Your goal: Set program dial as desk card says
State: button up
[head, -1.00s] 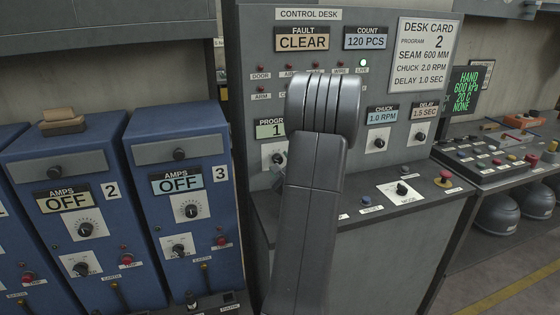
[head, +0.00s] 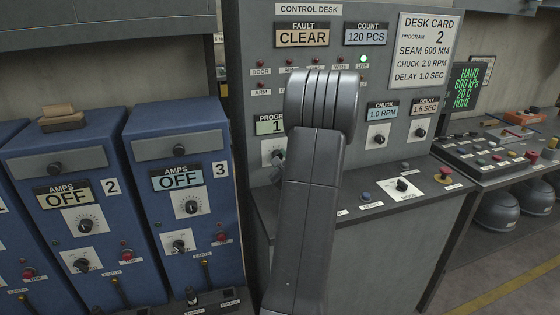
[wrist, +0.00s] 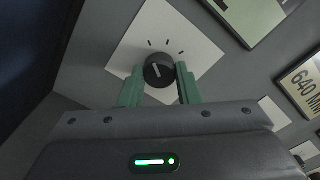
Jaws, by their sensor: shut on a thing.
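The program dial is a black round knob (wrist: 155,62) with a white pointer line on a white plate with tick marks in the wrist view. My gripper (wrist: 160,74) has its two green fingers on either side of the knob, shut on it. In the head view my arm hides most of the dial; part of its white plate (head: 267,146) shows. The program display (head: 268,125) above it reads 1. The desk card (head: 424,50) reads program 2, seam 600 mm, chuck 2.0 rpm, delay 1.0 sec.
The chuck dial (head: 379,140) under a 1.0 rpm display and the delay dial (head: 421,132) under a 1.5 sec display sit to the right. A red stop button (head: 445,172) stands on the desk ledge. Blue power units (head: 185,150) stand at left.

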jog(key=shift+m+b, duration=1.35)
jog(key=shift+m, duration=2.25)
jog(key=o, duration=1)
jog(key=b+v, duration=0.2)
jog(key=v, duration=1.2)
jog(key=shift+w, duration=0.15)
